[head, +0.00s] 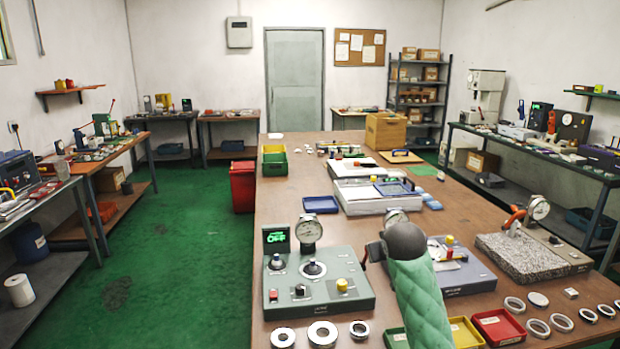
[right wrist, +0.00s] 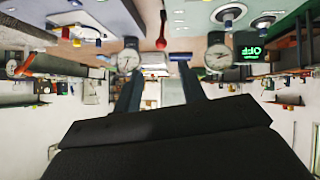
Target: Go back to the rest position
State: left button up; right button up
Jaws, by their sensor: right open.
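My right arm (head: 418,300), in a green padded sleeve, reaches up from the bottom of the head view over the table. My right gripper is mostly hidden there behind the dark wrist. In the right wrist view, which is upside down, my right gripper (right wrist: 160,85) has its two dark fingers apart, with nothing seen between them. Bearing rings lie at the table's front edge: a large ring (head: 322,333) with one on each side of it, and several more at the right, such as one ring (head: 538,328). My left gripper is not in view.
A grey-green gauge station (head: 345,290) with a display (head: 277,238) reading OFF stands left of my arm. A blue-grey fixture (head: 478,275) and granite plate (head: 520,258) stand right. Yellow (head: 466,333) and red (head: 498,327) trays lie near the front.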

jog(key=s+f, duration=0.5)
jog(key=s, duration=0.1)
jog(key=s+a+f+g, duration=0.1)
jog(key=s+f, duration=0.5)
jog(key=s, duration=0.1)
jog(key=s+a+f+g+y, duration=0.1)
jog(key=s+f, duration=0.4)
jog(key=s, duration=0.1)
jog(key=shift+s+a+f, duration=0.2)
jog(key=shift+s+f, duration=0.1)
jog(key=s+f+g, duration=0.3)
jog(key=s+f, duration=0.8)
jog(key=s, duration=0.4)
jog(key=s+a+f+g, duration=0.1)
jog(key=s+f+g, duration=0.3)
jog(key=s+f, duration=0.7)
jog(key=s, duration=0.4)
jog(key=shift+s+f, duration=0.3)
jog(key=shift+s, duration=0.05)
